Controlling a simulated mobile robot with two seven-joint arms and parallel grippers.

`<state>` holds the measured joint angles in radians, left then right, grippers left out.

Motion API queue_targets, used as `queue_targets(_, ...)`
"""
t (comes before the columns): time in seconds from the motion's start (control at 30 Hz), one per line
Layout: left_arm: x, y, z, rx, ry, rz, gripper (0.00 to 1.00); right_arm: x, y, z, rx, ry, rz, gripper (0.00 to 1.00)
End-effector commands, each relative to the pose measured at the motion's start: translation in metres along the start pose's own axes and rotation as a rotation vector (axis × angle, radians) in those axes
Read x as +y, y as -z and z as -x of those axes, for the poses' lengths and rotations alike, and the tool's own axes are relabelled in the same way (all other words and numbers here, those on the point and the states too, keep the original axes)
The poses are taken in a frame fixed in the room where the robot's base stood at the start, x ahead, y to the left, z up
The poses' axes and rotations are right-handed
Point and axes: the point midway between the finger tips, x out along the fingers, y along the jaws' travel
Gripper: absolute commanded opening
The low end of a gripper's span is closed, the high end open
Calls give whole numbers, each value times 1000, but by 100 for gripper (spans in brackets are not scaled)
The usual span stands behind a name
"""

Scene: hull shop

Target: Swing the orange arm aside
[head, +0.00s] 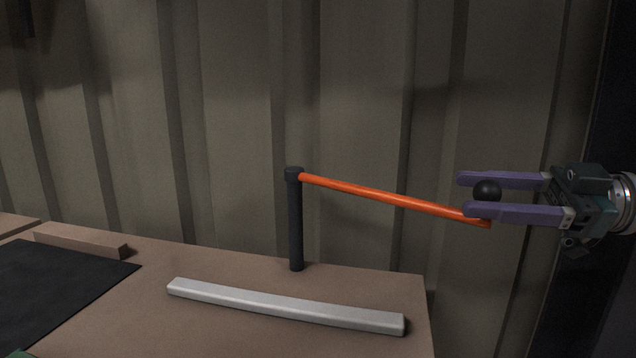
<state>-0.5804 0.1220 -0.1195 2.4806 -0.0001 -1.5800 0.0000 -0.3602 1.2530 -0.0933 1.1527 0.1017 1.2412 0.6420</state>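The orange arm (385,200) is a thin rod on top of a dark upright post (296,225). It reaches out to the right, past the bench's right end. A black ball knob (487,189) sits near its far end. My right gripper (468,194) comes in from the right, with one purple finger on each side of the knob. The fingers look closed on it, and the near finger hides part of the rod's end. My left gripper is not in view.
A pale grey bar (285,306) lies on the brown bench (200,262) in front of the post. A dark mat (60,290) and a brown block (80,240) are at the left. A ribbed wall (235,120) stands behind.

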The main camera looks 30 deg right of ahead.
Motion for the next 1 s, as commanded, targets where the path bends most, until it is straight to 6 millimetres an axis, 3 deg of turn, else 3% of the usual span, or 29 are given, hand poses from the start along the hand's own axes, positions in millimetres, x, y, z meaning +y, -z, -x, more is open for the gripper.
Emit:
queue_targets(0.3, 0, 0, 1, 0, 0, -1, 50, 0, 0, 0, -1, -1, 0, 65)
queue_targets(0.47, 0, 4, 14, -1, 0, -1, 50, 6, 16, 0, -2, -1, 1, 65)
queue_targets(1.0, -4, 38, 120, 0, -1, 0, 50, 53, 143, 0, -3, 0, 0, 65)
